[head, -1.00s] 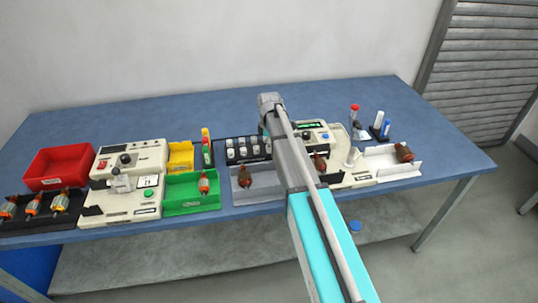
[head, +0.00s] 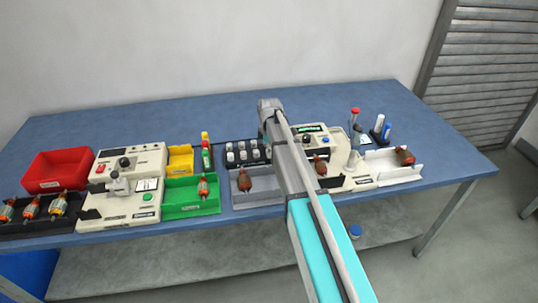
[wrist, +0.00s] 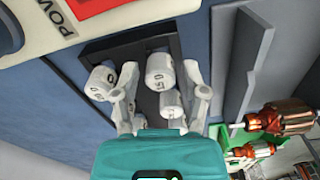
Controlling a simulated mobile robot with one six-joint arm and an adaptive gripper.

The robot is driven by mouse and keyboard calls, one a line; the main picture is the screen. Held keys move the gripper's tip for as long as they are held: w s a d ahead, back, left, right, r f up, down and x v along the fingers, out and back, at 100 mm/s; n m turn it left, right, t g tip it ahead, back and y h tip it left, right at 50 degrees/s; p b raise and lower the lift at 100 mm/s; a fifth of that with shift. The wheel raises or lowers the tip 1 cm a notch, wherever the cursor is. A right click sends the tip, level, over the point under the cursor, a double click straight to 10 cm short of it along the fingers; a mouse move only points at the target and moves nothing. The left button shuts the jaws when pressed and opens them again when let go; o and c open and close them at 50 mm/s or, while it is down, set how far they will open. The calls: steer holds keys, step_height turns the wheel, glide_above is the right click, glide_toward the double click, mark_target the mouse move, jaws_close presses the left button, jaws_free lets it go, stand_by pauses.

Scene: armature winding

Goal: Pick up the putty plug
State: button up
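Several white cylindrical pieces (wrist: 159,72) with dark printed numbers stand in a black rack (wrist: 178,44) in the wrist view. One reads about 150. I cannot tell which piece, if any, is the putty plug. My gripper (wrist: 160,86) is open, one finger on each side of the middle pieces. No clear grip on any piece shows, and contact cannot be told. In the head view the white pieces (head: 242,155) sit in the rack left of my arm, which hides my gripper and part of the rack.
A grey tray (head: 266,198) with an armature lies in front of the rack. A green bin (head: 180,210) and a yellow bin (head: 180,158) stand to its left, a cream device (head: 345,180) to its right. The rear of the blue table (head: 200,108) is free.

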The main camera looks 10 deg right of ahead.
steer(key=c, duration=0.5)
steer(key=shift+o, duration=0.2)
steer(key=shift+r, duration=0.2)
step_height(320, 180, up, 3)
steer(key=p, duration=0.3)
steer(key=shift+f, duration=0.1)
steer(key=s+r+p, duration=1)
steer(key=s, duration=0.4)
steer(key=shift+f, duration=0.1)
